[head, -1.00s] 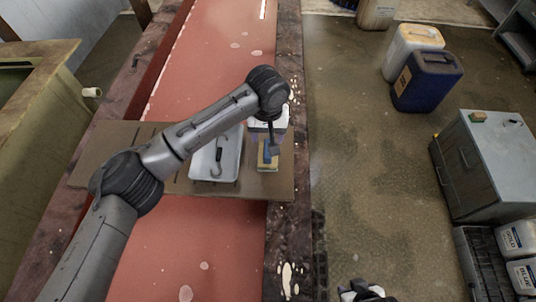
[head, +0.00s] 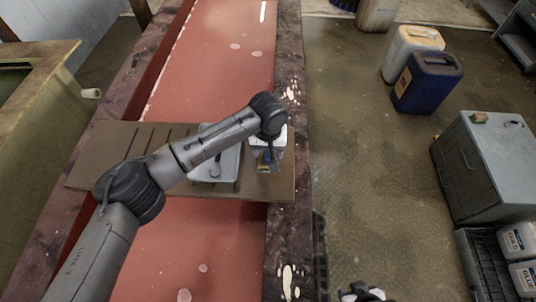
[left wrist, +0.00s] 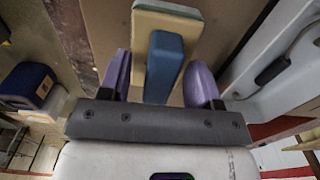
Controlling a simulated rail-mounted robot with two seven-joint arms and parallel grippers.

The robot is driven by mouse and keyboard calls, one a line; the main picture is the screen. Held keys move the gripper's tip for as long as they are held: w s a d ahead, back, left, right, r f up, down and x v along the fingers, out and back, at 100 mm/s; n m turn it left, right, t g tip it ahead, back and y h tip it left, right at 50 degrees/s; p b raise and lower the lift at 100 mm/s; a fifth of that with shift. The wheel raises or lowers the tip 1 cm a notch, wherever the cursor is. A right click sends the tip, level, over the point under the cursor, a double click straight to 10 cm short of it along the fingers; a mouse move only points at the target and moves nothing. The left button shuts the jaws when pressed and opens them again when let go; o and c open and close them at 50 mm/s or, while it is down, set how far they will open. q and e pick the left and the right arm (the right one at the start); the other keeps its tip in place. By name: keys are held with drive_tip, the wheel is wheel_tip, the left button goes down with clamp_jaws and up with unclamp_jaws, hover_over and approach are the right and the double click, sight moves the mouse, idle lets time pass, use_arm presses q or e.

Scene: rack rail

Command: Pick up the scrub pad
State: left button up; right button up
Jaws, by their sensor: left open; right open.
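The scrub pad (left wrist: 167,20) is a pale yellow block with a blue grip (left wrist: 164,68) on it. In the left wrist view the blue grip stands between the two purple fingers of my left gripper (left wrist: 162,75), with a gap on each side. In the head view my left gripper (head: 266,158) is over the pad near the right end of the brown board and hides most of it. My left gripper is open. My right gripper (head: 362,292) shows only partly at the bottom edge of the head view and is open, away from the pad.
A white tray (head: 229,166) with a dark hooked tool (head: 216,166) lies on the brown board (head: 110,160), left of the pad. The board rests across the red surface (head: 220,70). A grey cabinet (head: 470,160) and jerrycans (head: 428,82) stand on the floor at right.

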use_arm(q)
drive_tip(key=c, duration=1)
drive_tip(key=shift+c, duration=0.2)
wheel_tip(320, 180, up, 4)
drive_tip(key=shift+r+p, duration=0.2)
drive_tip(key=shift+p, duration=0.2)
drive_tip(key=s+d+r+p, duration=0.1)
drive_tip(key=s+d+r, duration=0.5)
drive_tip(key=d, duration=0.4)
drive_tip(key=shift+r, duration=0.3)
